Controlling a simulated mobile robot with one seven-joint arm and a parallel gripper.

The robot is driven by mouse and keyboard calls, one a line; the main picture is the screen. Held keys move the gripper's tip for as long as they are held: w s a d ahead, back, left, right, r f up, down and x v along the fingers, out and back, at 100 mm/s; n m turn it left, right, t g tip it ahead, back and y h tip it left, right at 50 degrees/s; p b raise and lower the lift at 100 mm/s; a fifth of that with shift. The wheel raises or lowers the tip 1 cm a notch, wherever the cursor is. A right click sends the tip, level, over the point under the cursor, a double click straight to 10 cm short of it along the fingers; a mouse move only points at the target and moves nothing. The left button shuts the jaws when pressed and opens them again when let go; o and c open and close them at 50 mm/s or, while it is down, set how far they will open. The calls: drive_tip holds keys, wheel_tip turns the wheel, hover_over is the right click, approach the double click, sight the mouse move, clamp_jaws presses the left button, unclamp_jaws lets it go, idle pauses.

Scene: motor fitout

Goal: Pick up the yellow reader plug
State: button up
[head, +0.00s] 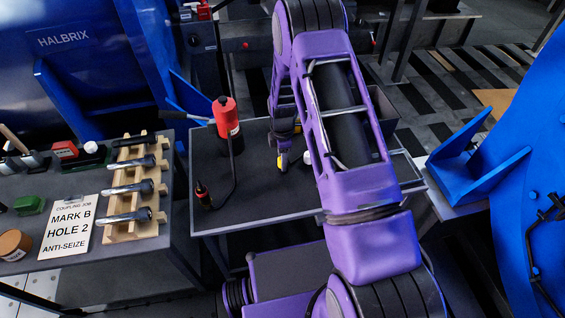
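My gripper (283,152) is over the middle of the dark grey table, partly behind my purple arm. A small yellow piece (282,161) shows at its lower end; I cannot tell whether it is a plug or part of the gripper. The finger gap is too small and hidden to read. A red handheld unit (226,118) stands upright to the left. A black cord (235,178) runs from it to a small dark plug with red marks (203,195) at the table's front left. No clearly yellow plug can be made out there.
The dark grey table (255,208) has bare room at its front. A small white-topped item (308,158) is right of the gripper. The left bench holds a wooden rack (124,233) with several bolts and a sign (70,226). Blue machine housings flank both sides.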

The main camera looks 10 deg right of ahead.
clamp_jaws()
